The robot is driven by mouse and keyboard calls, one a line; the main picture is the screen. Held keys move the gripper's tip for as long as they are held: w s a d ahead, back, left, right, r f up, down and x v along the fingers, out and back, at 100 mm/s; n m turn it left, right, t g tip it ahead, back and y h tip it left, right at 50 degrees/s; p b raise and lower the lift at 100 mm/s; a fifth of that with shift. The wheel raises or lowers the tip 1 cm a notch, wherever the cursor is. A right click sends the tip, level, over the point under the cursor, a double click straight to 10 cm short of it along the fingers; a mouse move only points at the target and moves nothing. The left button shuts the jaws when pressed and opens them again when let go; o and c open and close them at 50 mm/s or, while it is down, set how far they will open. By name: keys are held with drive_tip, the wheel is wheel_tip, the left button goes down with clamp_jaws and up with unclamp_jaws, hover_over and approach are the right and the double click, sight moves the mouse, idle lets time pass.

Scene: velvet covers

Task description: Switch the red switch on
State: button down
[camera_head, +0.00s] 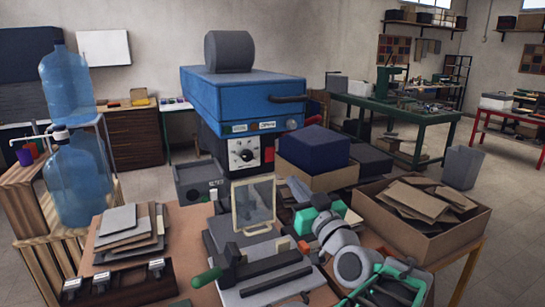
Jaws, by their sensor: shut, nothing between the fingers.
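A blue machine (243,88) with a grey roll on top stands behind the work table. Its front has a white dial panel (243,154) with a black knob. A small red part (269,154) shows at the right of this panel; it may be the red switch, but its position is too small to read. My gripper (312,214), with green and black parts, is at the end of my white and green arm over the table. It is shut and empty, in front of the machine, below and right of the red part, and apart from it. Its fingertips are partly hidden.
The work table holds stacked grey sheets (130,230), an upright framed pane (253,203), a green-handled press (265,276) and an open carton of brown pieces (400,228). A dark blue block (314,148) sits on a box right of the machine. Water bottles (78,180) stand left.

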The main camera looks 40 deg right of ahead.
sight(269, 152)
drive_tip(key=p+x, duration=0.5)
drive_tip(key=x, duration=0.7)
drive_tip(key=shift+a+r, duration=0.1)
drive_tip(key=shift+a, duration=0.05)
drive_tip(key=shift+w, duration=0.45)
